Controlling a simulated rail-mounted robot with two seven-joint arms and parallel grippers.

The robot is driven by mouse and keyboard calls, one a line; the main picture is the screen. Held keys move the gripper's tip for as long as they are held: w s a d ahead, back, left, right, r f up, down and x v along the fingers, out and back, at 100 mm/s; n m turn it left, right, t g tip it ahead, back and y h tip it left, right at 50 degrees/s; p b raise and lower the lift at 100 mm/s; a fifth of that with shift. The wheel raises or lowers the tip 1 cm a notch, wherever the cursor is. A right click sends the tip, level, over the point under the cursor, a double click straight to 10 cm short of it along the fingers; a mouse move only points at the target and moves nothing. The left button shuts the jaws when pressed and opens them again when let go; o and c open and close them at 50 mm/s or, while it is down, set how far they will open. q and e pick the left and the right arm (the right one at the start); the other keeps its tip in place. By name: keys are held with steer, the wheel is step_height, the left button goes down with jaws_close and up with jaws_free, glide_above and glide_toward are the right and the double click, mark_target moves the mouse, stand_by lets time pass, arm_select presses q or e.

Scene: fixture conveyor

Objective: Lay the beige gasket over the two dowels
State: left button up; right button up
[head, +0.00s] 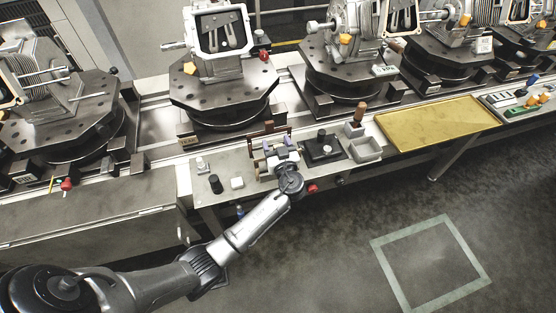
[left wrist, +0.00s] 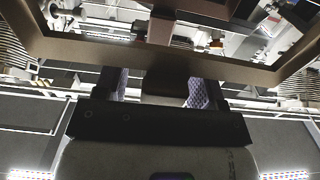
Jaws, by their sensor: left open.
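My left gripper (head: 278,147) is over the front of the bench, with its two pale purple fingers apart. In the left wrist view the fingers (left wrist: 158,90) stand either side of a brown piece that joins a wide brown frame (left wrist: 90,52). The frame fills the top of that view, close to the fingertips; I cannot tell whether they touch it, or whether it is the beige gasket. In the head view brown parts (head: 264,128) show just behind the gripper. I cannot make out the two dowels. My right gripper is not in view.
A black cylinder (head: 215,184) and a white block (head: 237,183) are left. Behind stands a fixture (head: 222,92) with an upright pale frame (head: 247,30).

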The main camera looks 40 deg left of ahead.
arm_select(q)
jaws_close()
stand_by(0.6)
